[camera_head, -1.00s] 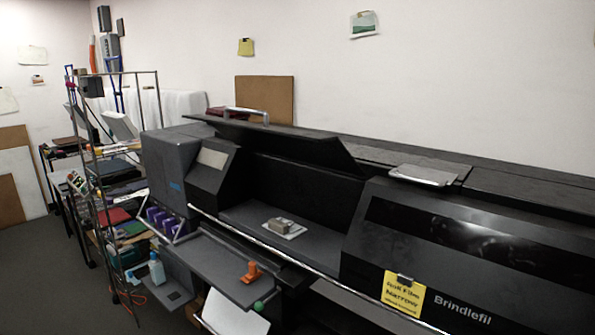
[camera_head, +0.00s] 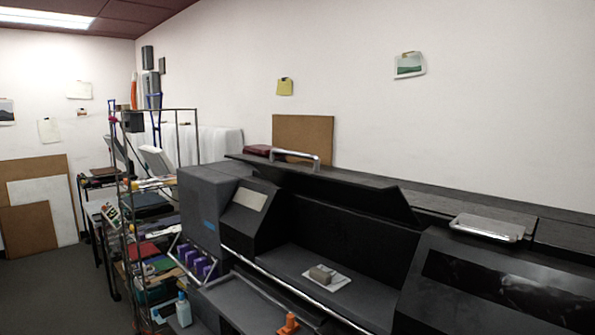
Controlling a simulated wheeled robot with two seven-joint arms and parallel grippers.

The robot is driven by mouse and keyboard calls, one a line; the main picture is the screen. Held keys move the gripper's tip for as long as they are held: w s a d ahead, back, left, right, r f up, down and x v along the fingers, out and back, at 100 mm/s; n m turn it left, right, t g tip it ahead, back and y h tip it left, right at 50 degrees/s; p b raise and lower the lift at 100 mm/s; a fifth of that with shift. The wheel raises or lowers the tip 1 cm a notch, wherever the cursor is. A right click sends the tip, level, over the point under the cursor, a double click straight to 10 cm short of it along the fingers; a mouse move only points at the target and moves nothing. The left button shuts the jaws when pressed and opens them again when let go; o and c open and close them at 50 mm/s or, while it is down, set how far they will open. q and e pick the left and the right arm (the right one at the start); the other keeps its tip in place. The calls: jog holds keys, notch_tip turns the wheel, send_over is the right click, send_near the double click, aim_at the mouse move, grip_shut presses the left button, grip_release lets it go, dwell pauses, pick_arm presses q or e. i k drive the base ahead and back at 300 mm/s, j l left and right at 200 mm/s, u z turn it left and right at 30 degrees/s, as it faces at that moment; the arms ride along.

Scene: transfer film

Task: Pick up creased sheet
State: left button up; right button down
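No sheet in view is clearly creased at this size. A small white sheet (camera_head: 342,284) lies flat inside the open bay of the large black machine (camera_head: 378,238), with a grey-beige block (camera_head: 321,274) on top of it. Other sheets hang on the walls: a white one (camera_head: 49,130) and another white one (camera_head: 79,90) on the left wall, a yellow one (camera_head: 285,88) and one with a green picture (camera_head: 410,66) on the back wall. Neither of my grippers shows.
A wire rack (camera_head: 128,220) crowded with items stands left of the machine. An orange object (camera_head: 288,324) sits on the grey tray (camera_head: 245,305) at the machine's front. Boards (camera_head: 40,205) lean on the left wall. Grey floor (camera_head: 60,285) is free at lower left.

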aim_at(331, 280)
jog(key=i+l+z, duration=0.2)
jog(key=l+z, duration=0.2)
jog(key=i+l+z, duration=0.35)
jog(key=k+j, duration=0.1)
